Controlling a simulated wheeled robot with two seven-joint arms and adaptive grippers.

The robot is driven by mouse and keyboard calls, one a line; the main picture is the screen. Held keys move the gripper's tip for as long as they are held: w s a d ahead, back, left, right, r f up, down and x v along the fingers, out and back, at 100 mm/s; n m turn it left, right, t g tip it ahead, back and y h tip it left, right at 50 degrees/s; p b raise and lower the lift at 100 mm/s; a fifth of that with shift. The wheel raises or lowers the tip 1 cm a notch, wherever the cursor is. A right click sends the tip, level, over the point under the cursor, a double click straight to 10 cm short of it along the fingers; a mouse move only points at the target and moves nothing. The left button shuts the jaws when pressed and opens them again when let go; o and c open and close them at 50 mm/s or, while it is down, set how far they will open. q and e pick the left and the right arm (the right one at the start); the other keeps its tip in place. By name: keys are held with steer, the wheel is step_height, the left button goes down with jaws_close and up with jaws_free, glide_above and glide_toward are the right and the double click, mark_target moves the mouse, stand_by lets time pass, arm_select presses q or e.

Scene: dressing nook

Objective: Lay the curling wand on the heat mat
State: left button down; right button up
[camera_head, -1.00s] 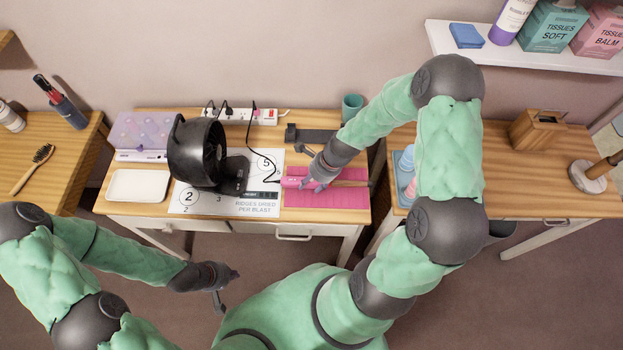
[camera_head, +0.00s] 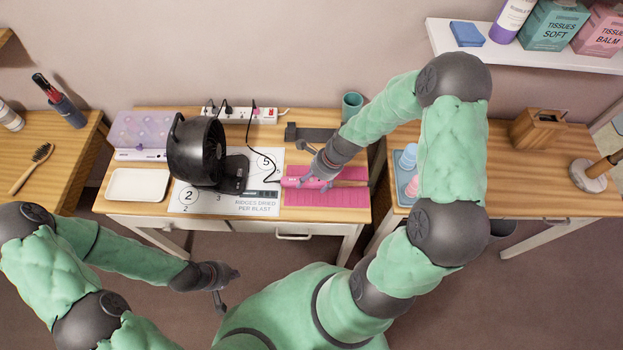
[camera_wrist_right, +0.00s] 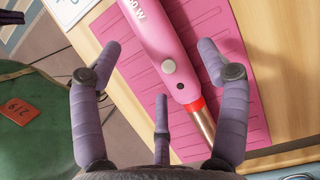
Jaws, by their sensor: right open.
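The pink curling wand (camera_head: 299,183) lies sideways across the upper part of the pink ribbed heat mat (camera_head: 325,200). In the right wrist view the wand's handle (camera_wrist_right: 157,36) and its metallic barrel (camera_wrist_right: 204,124) lie over the mat (camera_wrist_right: 200,24). My right gripper (camera_head: 313,168) is just above the wand; the wrist view shows its fingers (camera_wrist_right: 159,62) spread, with nothing gripped. Its hand hides part of the wand in the head view. My left gripper (camera_head: 229,289) hangs in front of the table with its fingers apart and empty.
A black fan-like dryer (camera_head: 200,150) stands left of the mat on a printed sheet (camera_head: 215,204). A white tray (camera_head: 137,185) lies further left. A power strip (camera_head: 240,116), dark cord and teal cup (camera_head: 352,104) are behind. A grey-blue tray with cups (camera_head: 404,192) stands to the right.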

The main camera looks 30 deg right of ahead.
steer(key=v, duration=1.1)
